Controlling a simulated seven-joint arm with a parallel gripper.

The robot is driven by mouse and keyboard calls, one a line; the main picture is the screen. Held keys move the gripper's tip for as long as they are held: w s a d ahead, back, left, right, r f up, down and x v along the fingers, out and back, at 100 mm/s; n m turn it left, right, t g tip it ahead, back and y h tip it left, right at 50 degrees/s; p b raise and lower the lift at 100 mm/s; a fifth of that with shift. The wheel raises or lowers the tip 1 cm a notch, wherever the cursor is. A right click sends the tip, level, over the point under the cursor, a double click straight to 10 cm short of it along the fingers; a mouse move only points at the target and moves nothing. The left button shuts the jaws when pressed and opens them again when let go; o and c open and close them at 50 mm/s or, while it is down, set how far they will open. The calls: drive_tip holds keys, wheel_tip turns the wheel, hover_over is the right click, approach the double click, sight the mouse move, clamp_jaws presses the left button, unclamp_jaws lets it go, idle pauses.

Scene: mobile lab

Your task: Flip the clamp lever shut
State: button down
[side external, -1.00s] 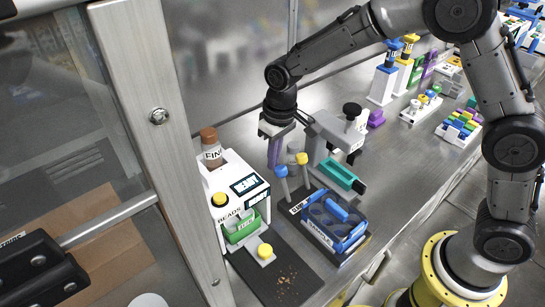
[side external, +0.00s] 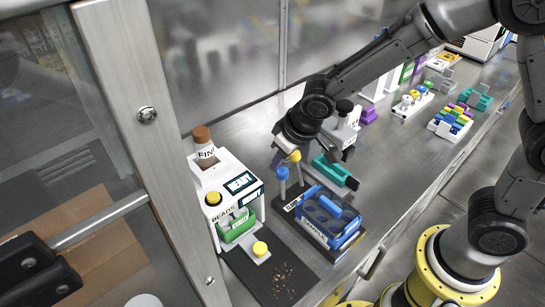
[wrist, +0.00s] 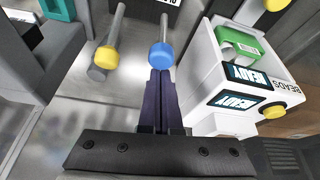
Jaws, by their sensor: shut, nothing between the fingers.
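Two grey levers rise from a dark base with a label, one with a blue knob (side external: 282,173) and one with a yellow knob (side external: 295,156). Both stand roughly upright. I cannot tell which one is the clamp lever. In the wrist view the blue knob (wrist: 161,55) is straight ahead of my fingertips, and the yellow knob (wrist: 105,57) is to its left. My gripper (wrist: 161,75) is shut and empty, its dark purple fingers right at the blue knob; whether they touch it is unclear. In the side view my gripper (side external: 275,160) is tilted beside the levers.
A white bead dispenser (side external: 207,174) with a bottle on top stands left of the levers. A blue rack (side external: 345,239) is in front of them. A teal tray (side external: 335,171) on a grey device is close on the right. Loose beads (side external: 283,279) lie on the dark mat.

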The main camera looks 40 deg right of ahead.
sight(285, 175)
drive_tip(key=shift+s, duration=1.9)
drive_tip(key=shift+s+d+f, duration=0.1)
drive_tip(key=shift+s+f, duration=0.1)
drive_tip(key=shift+s, duration=0.3)
drive_tip(key=shift+s+f, duration=0.15)
drive_tip(key=shift+s, duration=0.35)
drive_tip(key=shift+f, duration=0.1)
drive_tip(key=w+r, duration=0.1)
drive_tip(key=w, duration=0.1)
drive_tip(key=w+a+r, duration=0.1)
drive_tip(key=w+r, duration=0.1)
drive_tip(key=s+r, duration=0.6)
drive_tip(key=s, duration=0.1)
drive_tip(key=shift+d+r+t, duration=0.25)
drive_tip(key=shift+r+t, duration=0.05)
